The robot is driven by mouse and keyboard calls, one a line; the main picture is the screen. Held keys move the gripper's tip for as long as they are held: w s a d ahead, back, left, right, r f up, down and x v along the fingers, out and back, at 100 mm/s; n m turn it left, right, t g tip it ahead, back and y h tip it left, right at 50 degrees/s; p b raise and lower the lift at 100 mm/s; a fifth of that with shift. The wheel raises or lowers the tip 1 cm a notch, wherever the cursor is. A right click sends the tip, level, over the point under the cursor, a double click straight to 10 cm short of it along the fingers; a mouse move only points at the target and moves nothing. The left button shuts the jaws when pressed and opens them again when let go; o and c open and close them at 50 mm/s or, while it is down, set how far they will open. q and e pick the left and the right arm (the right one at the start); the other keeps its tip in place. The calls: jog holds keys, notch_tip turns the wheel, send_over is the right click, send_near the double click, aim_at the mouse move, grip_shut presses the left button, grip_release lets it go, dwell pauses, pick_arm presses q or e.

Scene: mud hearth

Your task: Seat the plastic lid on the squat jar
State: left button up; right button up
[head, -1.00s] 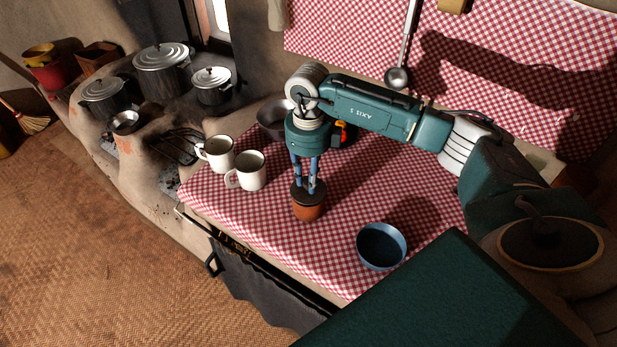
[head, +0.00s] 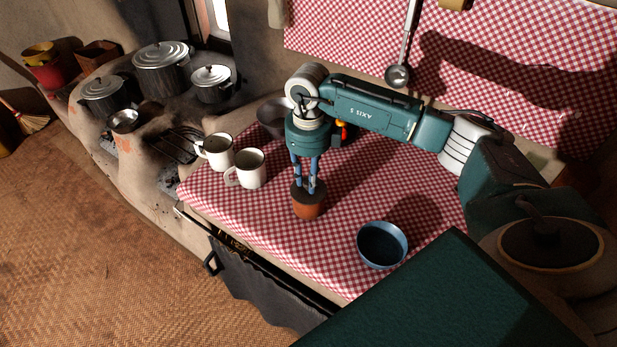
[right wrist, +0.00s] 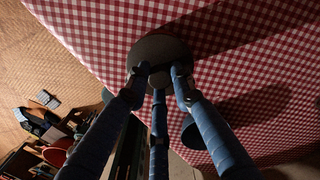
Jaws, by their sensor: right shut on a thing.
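The squat jar (head: 308,209) is small and reddish-brown and stands upright on the checked cloth near the middle of the head view. The plastic lid (head: 297,190) is a dark round disc at the top of the jar. My right gripper (head: 309,185) points down with its blue fingers shut on the lid. In the right wrist view, the lid (right wrist: 160,47) fills the space at the fingertips (right wrist: 159,74) and hides the jar. I cannot tell whether the lid is fully down or level on the rim. My left gripper is not in view.
Two white mugs (head: 251,168) stand left of the jar. A blue bowl (head: 382,245) is to its right, nearer the front edge. A grey bowl (head: 271,118) sits behind my gripper. Lidded pots (head: 161,70) stand on the hearth. The cloth (head: 335,243) between jar and blue bowl is clear.

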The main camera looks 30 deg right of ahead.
jog(key=shift+f, duration=0.15)
jog(key=o, duration=1.6)
jog(key=shift+r+p, duration=2.1)
jog(key=shift+r, duration=1.5)
jog(key=shift+a+f, duration=0.1)
